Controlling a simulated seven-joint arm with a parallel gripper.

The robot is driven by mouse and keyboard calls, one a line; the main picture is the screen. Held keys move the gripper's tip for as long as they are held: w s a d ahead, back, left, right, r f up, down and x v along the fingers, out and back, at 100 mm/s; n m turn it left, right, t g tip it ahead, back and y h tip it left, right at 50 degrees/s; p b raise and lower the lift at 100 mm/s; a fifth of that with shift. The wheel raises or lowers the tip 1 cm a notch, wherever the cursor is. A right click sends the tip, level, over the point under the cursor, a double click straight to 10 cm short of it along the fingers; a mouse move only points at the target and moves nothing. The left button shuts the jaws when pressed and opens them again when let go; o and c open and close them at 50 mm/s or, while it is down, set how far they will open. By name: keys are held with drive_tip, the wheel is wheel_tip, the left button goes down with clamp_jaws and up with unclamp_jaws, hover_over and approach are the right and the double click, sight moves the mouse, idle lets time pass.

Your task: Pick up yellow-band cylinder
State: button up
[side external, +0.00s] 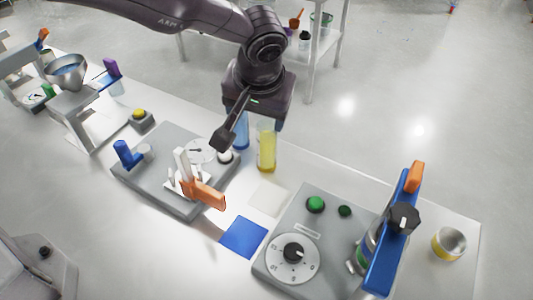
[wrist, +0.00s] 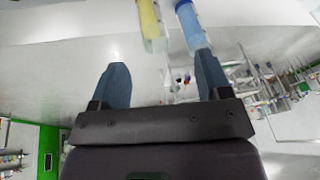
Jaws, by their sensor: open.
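The yellow-band cylinder, a tall clear tube coloured yellow (side external: 267,150), stands upright on the white bench just below my wrist in the side external view. A similar blue cylinder (side external: 241,131) stands to its left, partly hidden by my arm. In the wrist view the yellow one (wrist: 151,20) and the blue one (wrist: 190,24) show side by side at the top edge, beyond my fingertips. My gripper (wrist: 161,76) is open and empty, with its two fingers spread wide. Neither finger appears to touch a cylinder. In the side view the fingers are hard to make out.
A grey balance-like device (side external: 185,200) with an orange handle (side external: 204,194) stands left of the cylinders. A blue square mat (side external: 243,237) lies in front. A grey dial panel (side external: 272,262), a blue upright bar (side external: 391,240) and a yellow-banded metal cup (side external: 449,245) are at right.

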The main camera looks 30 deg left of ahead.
drive_tip(key=w+r+n, duration=0.1)
drive_tip(key=w+r, duration=0.1)
drive_tip(key=n, duration=0.2)
hover_over(267, 147)
drive_tip(key=shift+t, duration=0.3)
wheel_tip(267, 147, down, 7)
drive_tip(key=shift+w+f, duration=0.1)
drive_tip(key=shift+w, duration=0.05)
drive_tip(key=shift+x, duration=2.6)
